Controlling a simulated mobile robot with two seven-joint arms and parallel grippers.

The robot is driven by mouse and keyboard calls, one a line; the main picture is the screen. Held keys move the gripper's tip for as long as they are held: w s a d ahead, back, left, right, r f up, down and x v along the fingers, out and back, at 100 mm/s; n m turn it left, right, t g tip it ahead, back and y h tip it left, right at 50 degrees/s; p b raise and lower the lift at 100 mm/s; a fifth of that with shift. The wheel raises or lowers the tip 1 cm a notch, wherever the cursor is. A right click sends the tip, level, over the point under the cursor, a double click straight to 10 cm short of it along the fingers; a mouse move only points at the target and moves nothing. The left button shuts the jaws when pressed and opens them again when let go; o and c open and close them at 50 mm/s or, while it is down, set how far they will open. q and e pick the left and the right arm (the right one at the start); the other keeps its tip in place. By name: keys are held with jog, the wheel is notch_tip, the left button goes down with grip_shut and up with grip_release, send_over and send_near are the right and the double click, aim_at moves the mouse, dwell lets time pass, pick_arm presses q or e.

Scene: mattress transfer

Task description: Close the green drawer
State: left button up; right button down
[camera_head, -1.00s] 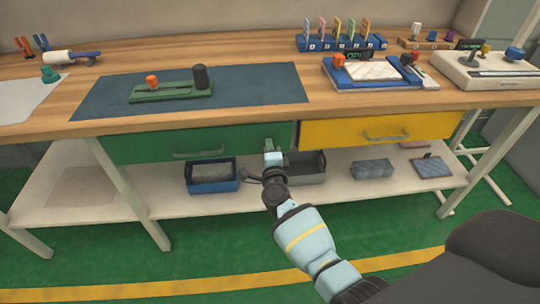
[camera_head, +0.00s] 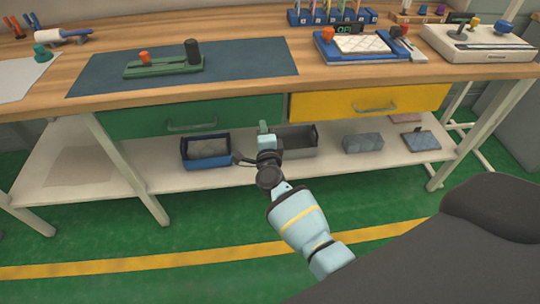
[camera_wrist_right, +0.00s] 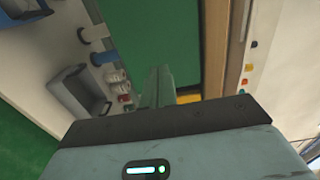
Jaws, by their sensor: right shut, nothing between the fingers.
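The green drawer (camera_head: 140,122) sits under the left part of the workbench, with a grey bar handle (camera_head: 190,125) on its front. It looks nearly level with the yellow drawer beside it; I cannot tell if a small gap is left. My right gripper (camera_head: 263,128) is shut and empty, in front of the lower right end of the green drawer. In the right wrist view its fingers (camera_wrist_right: 157,85) are together beside a green panel (camera_wrist_right: 160,35), likely the drawer front; contact is unclear. My left gripper is in neither view.
The yellow drawer (camera_head: 330,106) is just to the right. Below, a shelf (camera_head: 80,187) holds a blue bin (camera_head: 205,162), a grey bin (camera_head: 300,152) and wrapped blocks (camera_head: 363,143). The workbench top (camera_head: 240,30) carries several fixtures. Green floor in front is open.

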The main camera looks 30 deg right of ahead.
jog(key=p+v, duration=0.3)
jog(key=v, duration=0.6)
jog(key=shift+f, duration=0.15)
jog(key=shift+s, duration=0.1)
jog(key=shift+s+a+f, duration=0.1)
